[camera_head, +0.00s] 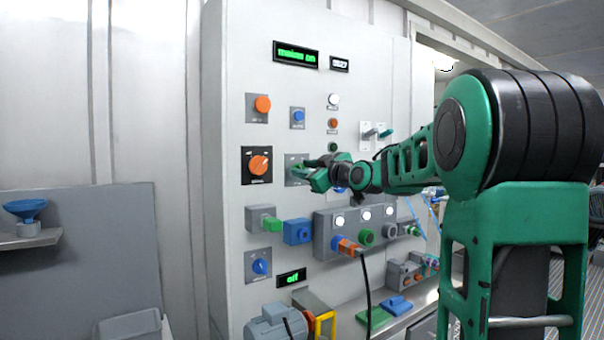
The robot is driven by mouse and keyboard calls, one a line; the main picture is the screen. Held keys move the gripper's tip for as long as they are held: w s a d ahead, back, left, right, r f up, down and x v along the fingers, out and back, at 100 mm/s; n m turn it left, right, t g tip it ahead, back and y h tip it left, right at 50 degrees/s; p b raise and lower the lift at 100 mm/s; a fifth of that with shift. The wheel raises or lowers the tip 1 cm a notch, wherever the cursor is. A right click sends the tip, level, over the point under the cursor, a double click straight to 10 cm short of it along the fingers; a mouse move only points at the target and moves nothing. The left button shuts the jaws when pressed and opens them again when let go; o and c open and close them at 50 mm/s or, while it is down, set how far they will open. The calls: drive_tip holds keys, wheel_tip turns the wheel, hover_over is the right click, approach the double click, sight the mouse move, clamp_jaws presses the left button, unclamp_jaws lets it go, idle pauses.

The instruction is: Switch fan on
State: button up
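A tall light-grey control panel (228,120) fills the middle of the view. Its upper display (296,54) reads "mains on". A lower display (291,277) seems to read "off". My gripper (312,174) is at the panel's face, in front of a grey switch plate (291,180). The gripper hides most of that plate and whatever control it carries. I cannot tell whether the fingers touch it or are shut. An orange rotary knob on a black plate (257,165) is just left. A blue rotary knob (260,267) is lower left. The labels are too small to read, so the fan's switch is not identifiable.
Coloured connectors (297,232) and a socket box (325,240) stick out below my gripper. A black cable (367,290) hangs from an orange plug. A grey motor (274,324) stands at the panel's foot. A shelf with a blue funnel (26,210) is far left.

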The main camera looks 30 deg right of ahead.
clamp_jaws()
drive_tip(key=m, duration=0.8)
drive_tip(key=d+m, duration=0.1)
drive_tip(key=m, duration=0.3)
drive_tip(key=shift+f, duration=0.1)
drive_tip(key=shift+d, duration=0.1)
idle(0.6)
unclamp_jaws()
